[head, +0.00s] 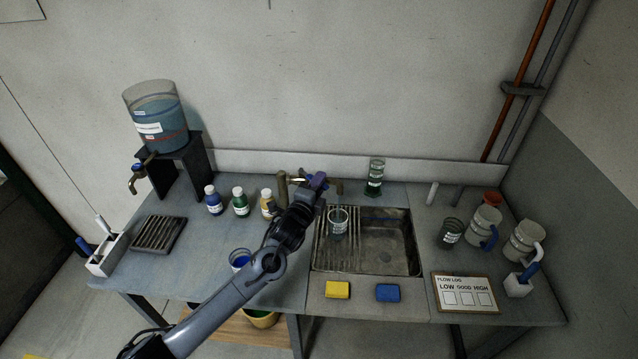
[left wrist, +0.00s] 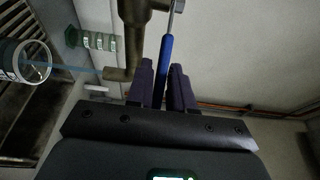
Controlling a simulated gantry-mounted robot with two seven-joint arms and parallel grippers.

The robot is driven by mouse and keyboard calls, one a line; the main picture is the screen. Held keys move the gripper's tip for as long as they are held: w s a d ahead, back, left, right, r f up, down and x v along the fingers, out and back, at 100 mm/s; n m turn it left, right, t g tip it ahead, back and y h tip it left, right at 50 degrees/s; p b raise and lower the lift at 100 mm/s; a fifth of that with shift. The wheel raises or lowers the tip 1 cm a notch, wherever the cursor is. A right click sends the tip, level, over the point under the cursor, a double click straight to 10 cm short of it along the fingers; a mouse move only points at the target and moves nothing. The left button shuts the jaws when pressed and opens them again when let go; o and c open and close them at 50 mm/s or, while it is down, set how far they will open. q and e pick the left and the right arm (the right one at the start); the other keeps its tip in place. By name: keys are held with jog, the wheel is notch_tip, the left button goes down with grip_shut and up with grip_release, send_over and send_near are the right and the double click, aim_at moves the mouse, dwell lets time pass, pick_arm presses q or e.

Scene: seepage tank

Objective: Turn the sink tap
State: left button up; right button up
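The brass sink tap (head: 338,187) stands at the back edge of the sink. My left gripper (head: 318,179) is at the tap and hides part of it. In the left wrist view the tap's brass body and spout (left wrist: 133,40) show at the top. The tap's long blue lever (left wrist: 167,65) runs down between the two dark fingers of my left gripper (left wrist: 162,78). The fingers are close on both sides of the lever, but I cannot tell whether they press on it. My right gripper is in neither view.
A green-based cylinder (head: 375,178) stands behind the sink (head: 398,262). Several bottles (head: 240,202) stand left of my arm. Jugs (head: 486,228) stand at the right.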

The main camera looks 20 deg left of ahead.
pick_arm(q)
jog(key=shift+w, duration=0.15)
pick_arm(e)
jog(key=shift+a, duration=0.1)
pick_arm(q)
grip_shut()
